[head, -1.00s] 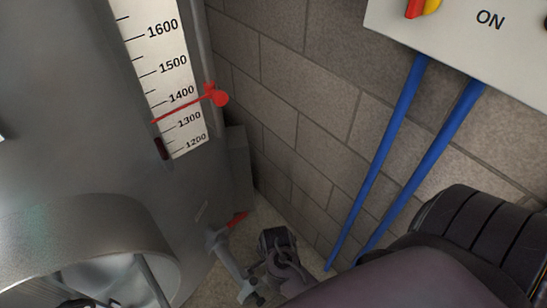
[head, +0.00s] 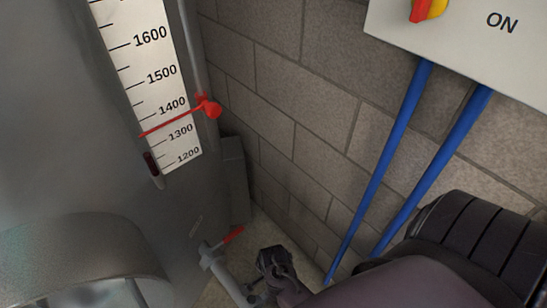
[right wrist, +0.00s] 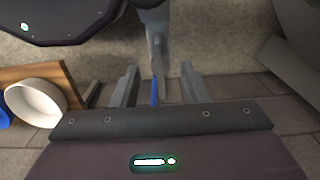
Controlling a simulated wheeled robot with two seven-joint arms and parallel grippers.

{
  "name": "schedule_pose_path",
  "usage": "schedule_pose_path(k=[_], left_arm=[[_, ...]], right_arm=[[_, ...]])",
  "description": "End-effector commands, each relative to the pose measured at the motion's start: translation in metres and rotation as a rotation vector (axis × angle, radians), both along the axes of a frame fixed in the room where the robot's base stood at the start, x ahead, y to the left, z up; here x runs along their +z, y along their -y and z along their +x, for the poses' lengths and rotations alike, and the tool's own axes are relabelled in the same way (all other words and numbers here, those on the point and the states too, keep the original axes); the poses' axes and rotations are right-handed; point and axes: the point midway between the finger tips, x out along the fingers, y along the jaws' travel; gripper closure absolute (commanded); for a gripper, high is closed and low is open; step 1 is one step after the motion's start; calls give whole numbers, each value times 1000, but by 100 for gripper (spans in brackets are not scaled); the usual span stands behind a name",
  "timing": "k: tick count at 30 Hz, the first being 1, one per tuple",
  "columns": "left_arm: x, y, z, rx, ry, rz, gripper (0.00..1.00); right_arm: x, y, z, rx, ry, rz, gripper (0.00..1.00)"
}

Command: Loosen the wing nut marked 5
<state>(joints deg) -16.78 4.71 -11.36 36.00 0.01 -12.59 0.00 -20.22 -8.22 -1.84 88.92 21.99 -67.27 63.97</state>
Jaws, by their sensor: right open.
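No wing nut and no number 5 can be made out in either view. In the head view, a round metal collar (head: 85,245) stands out from the grey tank (head: 60,150) at the lower left, its lower part cut off by the frame. My right arm comes in from the lower right, with a dark part at its far end low in the middle. In the right wrist view my right gripper (right wrist: 158,88) is open, its two grey fingers apart with nothing held. A blue strip (right wrist: 154,90) shows between them, apparently beyond. My left gripper is not in view.
A level scale (head: 155,75) with a red pointer (head: 209,107) is on the tank. A grey valve with a red handle (head: 233,235) sits low beside my right arm. Blue pipes (head: 385,160) run down the block wall. A white bowl (right wrist: 36,106) shows in the wrist view.

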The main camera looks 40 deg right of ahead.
Motion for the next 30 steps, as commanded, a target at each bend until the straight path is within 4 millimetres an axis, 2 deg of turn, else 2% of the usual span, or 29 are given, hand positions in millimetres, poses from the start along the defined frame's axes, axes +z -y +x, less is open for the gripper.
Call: schedule_pose_path(k=[3, 12, 20, 30], left_arm=[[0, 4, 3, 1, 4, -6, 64], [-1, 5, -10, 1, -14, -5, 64], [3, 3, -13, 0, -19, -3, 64], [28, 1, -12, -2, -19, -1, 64]], right_arm=[[0, 0, 0, 0, 0, 0, 62], [0, 0, 0, 0, 1, -1, 100], [2, 0, 0, 21, 0, 0, 100], [6, 0, 1, 210, 0, -1, 100]])
